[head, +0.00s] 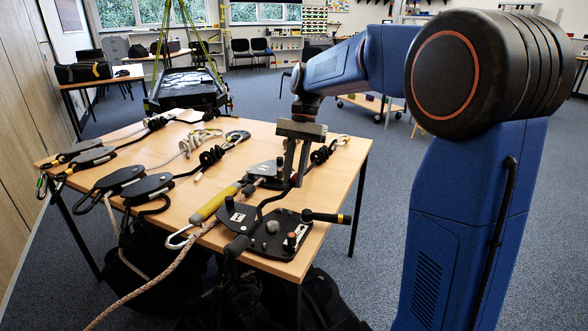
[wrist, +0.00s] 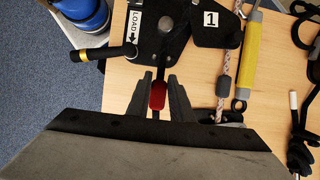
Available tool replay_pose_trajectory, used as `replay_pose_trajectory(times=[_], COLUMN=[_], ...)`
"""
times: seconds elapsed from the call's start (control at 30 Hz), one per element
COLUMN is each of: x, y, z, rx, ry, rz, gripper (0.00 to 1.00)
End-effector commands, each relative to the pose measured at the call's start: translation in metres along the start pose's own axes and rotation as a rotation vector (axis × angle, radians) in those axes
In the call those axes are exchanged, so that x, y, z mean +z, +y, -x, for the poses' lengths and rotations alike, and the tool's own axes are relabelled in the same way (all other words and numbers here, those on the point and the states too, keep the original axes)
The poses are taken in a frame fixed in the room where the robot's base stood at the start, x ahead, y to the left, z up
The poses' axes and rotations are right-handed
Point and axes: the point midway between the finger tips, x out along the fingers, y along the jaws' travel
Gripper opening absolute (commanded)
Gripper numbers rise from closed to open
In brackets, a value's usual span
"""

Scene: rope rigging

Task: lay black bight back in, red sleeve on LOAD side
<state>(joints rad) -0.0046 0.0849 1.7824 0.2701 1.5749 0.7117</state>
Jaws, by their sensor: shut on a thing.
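The descender (head: 268,240) lies open on the table's near edge, with a black handle with a yellow band (head: 330,217). In the wrist view its plate (wrist: 150,50) carries a LOAD label (wrist: 134,25) with an arrow toward my gripper. The swung-out side plate (wrist: 215,35) is marked 1. My gripper (head: 291,184) points down over the table behind the descender. In the wrist view my gripper (wrist: 157,92) is shut on the red sleeve (wrist: 158,95), just off the plate's LOAD-side edge. Black rope runs from the sleeve toward the plate; its path inside is unclear.
A yellow-sleeved lanyard (head: 215,203) and speckled rope (head: 180,254) lie left of the descender. More devices (head: 120,180) and knotted ropes (head: 212,155) cover the table's left and far side. A slung black load (head: 188,90) stands behind.

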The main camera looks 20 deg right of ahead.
Motion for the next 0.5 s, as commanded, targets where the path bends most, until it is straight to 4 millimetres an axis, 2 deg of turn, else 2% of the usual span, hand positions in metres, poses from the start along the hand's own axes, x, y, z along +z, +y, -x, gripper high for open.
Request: replay_pose_trajectory(times=[0.2,0.5], x=[-0.007,-0.012], y=[0.0,0.0], z=[-0.016,-0.028], rx=[0.001,0.0], ry=[-0.001,0.0], rz=[-0.001,0.0], gripper=[0.0,0.0])
